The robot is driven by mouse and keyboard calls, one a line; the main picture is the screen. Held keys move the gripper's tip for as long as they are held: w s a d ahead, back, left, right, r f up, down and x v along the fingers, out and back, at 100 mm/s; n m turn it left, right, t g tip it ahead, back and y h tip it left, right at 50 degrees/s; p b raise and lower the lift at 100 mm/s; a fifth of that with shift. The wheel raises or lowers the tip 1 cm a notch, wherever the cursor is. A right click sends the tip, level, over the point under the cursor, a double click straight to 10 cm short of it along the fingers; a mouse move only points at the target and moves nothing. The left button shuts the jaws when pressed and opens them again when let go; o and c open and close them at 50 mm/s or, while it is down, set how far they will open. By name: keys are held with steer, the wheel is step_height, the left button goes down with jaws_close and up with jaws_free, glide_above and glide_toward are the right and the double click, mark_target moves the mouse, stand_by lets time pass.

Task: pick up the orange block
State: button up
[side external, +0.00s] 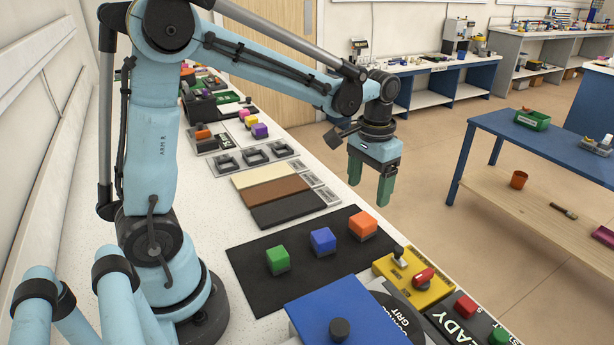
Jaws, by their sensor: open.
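The orange block (363,225) sits at the right end of a row on a black mat (256,290) on the white bench. A blue block (323,240) and a green block (277,259) stand to its left in the same row. My gripper (370,188) has green fingers that point down. It is open and empty, above and a little beyond the orange block in the picture, near the bench's far edge. The fingers are apart from the block.
A yellow box with a red switch (423,275) stands close to the right of the mat. A blue-lidded machine (345,310) is in front. Cream, brown and dark strips (275,189) and grey trays (254,154) lie behind the mat. A blue table (545,140) stands across the floor.

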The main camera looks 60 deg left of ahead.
mark_target(364, 219)
steer(key=shift+s+d+f, duration=0.1)
steer(key=shift+f, duration=2.05)
steer(key=shift+s+f, duration=0.1)
steer(key=shift+f, duration=2)
steer(key=c, duration=1.3)
steer(key=shift+r, duration=0.2)
steer(key=shift+r, duration=0.6)
step_height(364, 219, up, 3)
steer(key=shift+f, duration=0.2)
steer(key=s+d+r, duration=0.5)
steer(key=d+r, duration=0.2)
steer(key=d, duration=0.3)
steer(key=shift+s+d, duration=0.2)
